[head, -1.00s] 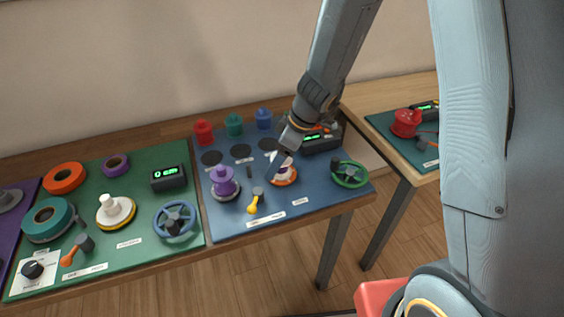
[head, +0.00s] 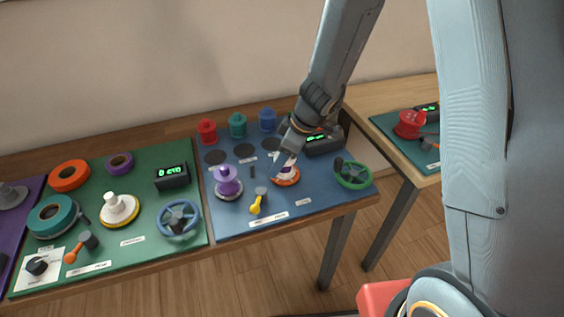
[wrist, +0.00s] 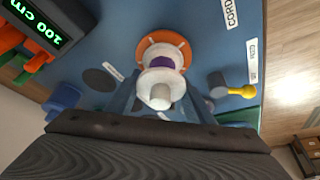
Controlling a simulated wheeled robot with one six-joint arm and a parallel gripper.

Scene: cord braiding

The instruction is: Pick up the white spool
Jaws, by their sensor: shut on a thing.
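The white spool (wrist: 160,88) shows in the wrist view with its knob towards the camera and a purple band at its middle. It stands over an orange ring base (wrist: 170,42) on the blue mat. My gripper (wrist: 160,103) has a finger on each side of the spool and is shut on it. In the head view my gripper (head: 283,160) reaches down to the spool and hides much of it, with the orange ring base (head: 287,178) showing below. I cannot tell whether the spool touches the base.
On the blue mat (head: 300,205) stand a purple spool (head: 227,182), a yellow-handled crank (head: 258,203), a green handwheel (head: 352,174) and a display box (head: 322,140). Red (head: 207,130), teal (head: 237,125) and blue (head: 267,120) spools line the back. Dark round spots lie bare before them.

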